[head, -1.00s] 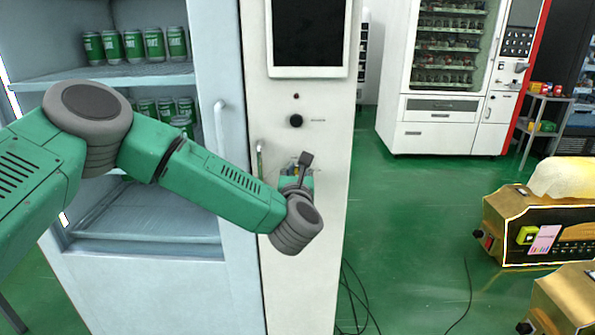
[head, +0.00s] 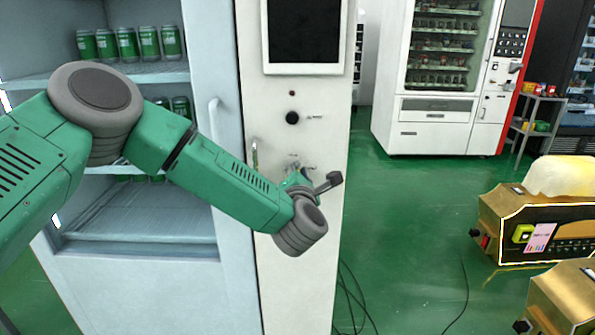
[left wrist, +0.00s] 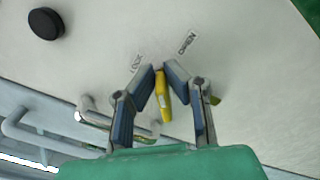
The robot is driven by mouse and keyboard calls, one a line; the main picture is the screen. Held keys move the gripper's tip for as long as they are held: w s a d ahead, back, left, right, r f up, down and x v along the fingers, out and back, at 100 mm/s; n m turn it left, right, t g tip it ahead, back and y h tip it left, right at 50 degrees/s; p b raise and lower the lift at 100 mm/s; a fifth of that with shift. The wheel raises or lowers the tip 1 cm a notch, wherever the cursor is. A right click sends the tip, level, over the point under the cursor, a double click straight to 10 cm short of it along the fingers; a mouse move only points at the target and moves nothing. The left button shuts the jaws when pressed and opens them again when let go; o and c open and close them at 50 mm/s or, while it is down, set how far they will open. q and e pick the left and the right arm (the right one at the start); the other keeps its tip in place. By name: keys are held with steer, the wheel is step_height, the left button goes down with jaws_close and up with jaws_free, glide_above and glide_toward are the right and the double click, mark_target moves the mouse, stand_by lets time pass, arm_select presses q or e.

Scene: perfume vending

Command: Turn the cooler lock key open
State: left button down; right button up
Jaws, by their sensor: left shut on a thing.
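The yellow lock key (left wrist: 163,97) sits between the fingertips of my left gripper (left wrist: 161,72) in the left wrist view. The fingers are closed in on it from both sides. The LOCK label (left wrist: 136,64) is left of the key's top and the OPEN label (left wrist: 187,43) is up and to its right. In the head view my left gripper (head: 296,177) is at the white panel (head: 325,120) beside the cooler (head: 140,275). The wrist hides most of the key there. My right gripper is not in view.
A black round knob (head: 292,118) is on the panel above the gripper, below a dark screen (head: 306,30). A door handle (head: 216,125) and a small metal handle (head: 254,153) are close on the left. Open floor (head: 410,220) lies to the right.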

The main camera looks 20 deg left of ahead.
arm_select(q)
steer(key=m, duration=0.2)
steer(key=f+m, duration=0.1)
steer(key=shift+d+f+m, duration=0.1)
steer(key=shift+d+m, duration=0.1)
steer(key=shift+m, duration=0.2)
steer(key=shift+f+m+p, duration=0.2)
steer(key=shift+m+p, duration=0.1)
steer(key=shift+m, duration=0.85)
steer(key=shift+f+m+p, duration=0.2)
steer(key=shift+m+p, duration=0.05)
steer(key=shift+m, duration=0.9)
steer(key=c, duration=1.6)
jaws_free()
steer(key=shift+c, duration=0.2)
steer(key=shift+w, duration=0.2)
steer(key=shift+r, duration=0.1)
